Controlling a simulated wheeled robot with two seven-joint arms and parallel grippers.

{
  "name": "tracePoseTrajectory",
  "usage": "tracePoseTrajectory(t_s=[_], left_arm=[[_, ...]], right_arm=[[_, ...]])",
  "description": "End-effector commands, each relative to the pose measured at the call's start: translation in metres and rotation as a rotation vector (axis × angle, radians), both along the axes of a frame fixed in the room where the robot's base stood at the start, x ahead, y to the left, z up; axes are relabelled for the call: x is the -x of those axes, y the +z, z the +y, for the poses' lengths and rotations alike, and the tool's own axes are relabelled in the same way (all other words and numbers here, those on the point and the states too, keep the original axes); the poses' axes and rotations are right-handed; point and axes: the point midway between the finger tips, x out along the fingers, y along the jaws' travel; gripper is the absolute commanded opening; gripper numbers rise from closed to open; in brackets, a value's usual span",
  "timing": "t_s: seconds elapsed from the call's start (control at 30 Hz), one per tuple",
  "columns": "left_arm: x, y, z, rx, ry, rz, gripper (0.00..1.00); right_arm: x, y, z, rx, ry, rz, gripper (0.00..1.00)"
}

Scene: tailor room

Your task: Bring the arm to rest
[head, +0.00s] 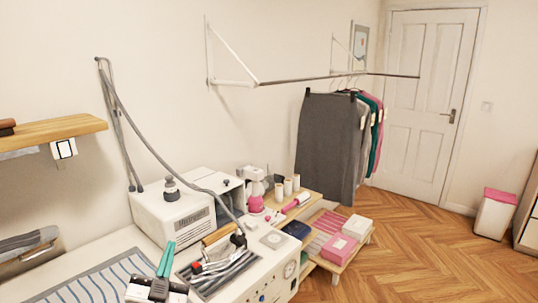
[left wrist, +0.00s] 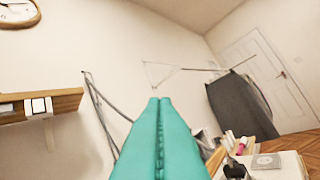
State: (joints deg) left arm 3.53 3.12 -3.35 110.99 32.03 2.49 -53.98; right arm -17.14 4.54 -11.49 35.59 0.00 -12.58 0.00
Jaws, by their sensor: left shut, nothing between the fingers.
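My left gripper (head: 164,262) shows at the bottom of the head view with teal fingers. The fingers are pressed together and hold nothing. They point up and away, over the work table (head: 125,247). In the left wrist view the shut teal fingers (left wrist: 157,100) fill the lower middle, with the wall beyond their tips. My right gripper is in neither view.
A white machine (head: 172,222) with a grey hose stands behind the gripper. A wooden shelf (head: 60,132) juts from the wall at left. Clothes (head: 328,140) hang near the door.

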Motion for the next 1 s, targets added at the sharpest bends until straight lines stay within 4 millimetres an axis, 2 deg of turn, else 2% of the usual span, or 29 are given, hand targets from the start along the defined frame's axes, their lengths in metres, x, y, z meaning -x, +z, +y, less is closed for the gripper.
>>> tracePoseTrajectory(t_s=[0.13,0.2,0.3,0.4,0.6,0.9,0.97,1.0], left_arm=[[0.035,-0.079,-0.034,-0.013,-0.171,0.378,0.00],[0.063,-0.120,-0.043,-0.001,-0.217,0.590,0.00],[0.109,-0.170,-0.046,0.035,-0.225,0.881,0.00],[0.152,-0.203,-0.041,0.074,-0.188,1.107,0.00],[0.220,-0.237,-0.027,0.143,-0.079,1.403,0.00],[0.302,-0.253,-0.005,0.230,0.119,1.696,0.00],[0.312,-0.258,-0.002,0.242,0.154,1.735,0.00],[0.307,-0.270,-0.003,0.240,0.151,1.736,0.00]], right_arm=[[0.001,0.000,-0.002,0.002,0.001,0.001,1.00],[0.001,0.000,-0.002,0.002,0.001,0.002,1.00],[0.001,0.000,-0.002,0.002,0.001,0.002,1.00],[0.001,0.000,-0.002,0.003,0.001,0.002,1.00],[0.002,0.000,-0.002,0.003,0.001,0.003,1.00],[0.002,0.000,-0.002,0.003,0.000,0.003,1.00],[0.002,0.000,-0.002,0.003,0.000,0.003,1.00],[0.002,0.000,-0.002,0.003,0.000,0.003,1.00]])
